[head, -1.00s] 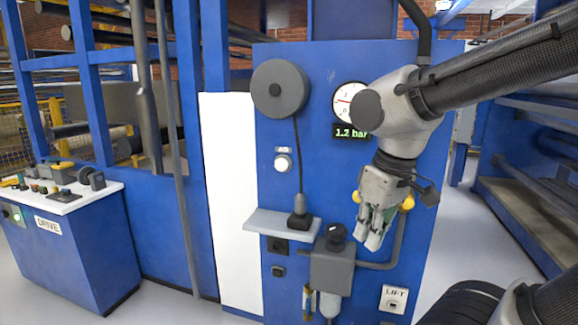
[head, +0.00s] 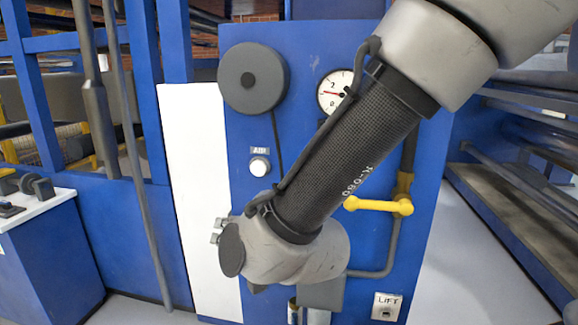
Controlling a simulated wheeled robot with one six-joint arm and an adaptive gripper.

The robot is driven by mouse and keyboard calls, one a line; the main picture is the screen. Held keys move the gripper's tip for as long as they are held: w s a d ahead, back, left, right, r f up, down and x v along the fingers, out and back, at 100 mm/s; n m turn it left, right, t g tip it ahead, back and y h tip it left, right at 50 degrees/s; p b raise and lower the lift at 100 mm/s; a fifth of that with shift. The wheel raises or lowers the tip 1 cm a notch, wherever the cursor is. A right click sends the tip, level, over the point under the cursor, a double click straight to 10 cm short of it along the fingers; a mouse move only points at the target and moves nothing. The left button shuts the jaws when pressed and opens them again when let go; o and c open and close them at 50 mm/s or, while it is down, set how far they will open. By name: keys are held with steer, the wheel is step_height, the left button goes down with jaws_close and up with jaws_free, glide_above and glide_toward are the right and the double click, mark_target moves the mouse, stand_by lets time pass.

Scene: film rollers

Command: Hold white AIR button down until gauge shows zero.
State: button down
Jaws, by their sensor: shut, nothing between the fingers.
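The white AIR button (head: 259,167) sits on the blue panel, below its AIR label and left of my arm. Nothing visible touches it. The round gauge (head: 331,88) is partly covered by my arm at its right side; its red needle points to the left, off zero as far as I can tell. Its digital readout is hidden behind my arm. My gripper (head: 217,231) is mostly hidden behind my wrist; only small grey parts show at the wrist's left, below and left of the button. It appears shut and empty.
A yellow valve handle (head: 378,205) lies level right of my forearm. A grey disc (head: 253,78) with a hanging cable is above the button. The LIFT switch (head: 387,306) is at lower right. My wrist hides the shelf area.

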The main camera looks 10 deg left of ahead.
mark_target(258, 168)
steer(key=w+d+r+m+t, duration=0.2)
steer(key=w+r+t, duration=0.1)
steer(key=w+r, duration=0.1)
steer(key=shift+d+r+m+t, duration=0.15)
steer(key=shift+r+m+t, duration=0.2)
steer(key=shift+r, duration=0.4)
steer(key=shift+w, duration=0.1)
steer(key=w, duration=0.8)
steer(key=shift+w+d, duration=0.25)
steer(key=shift+d, duration=0.1)
steer(key=shift+w, duration=0.1)
stand_by(0.6)
steer(key=shift+w, duration=0.3)
steer(key=shift+w+d, duration=0.1)
steer(key=shift+w, duration=0.4)
stand_by(1.9)
stand_by(1.7)
steer(key=shift+s, duration=0.9)
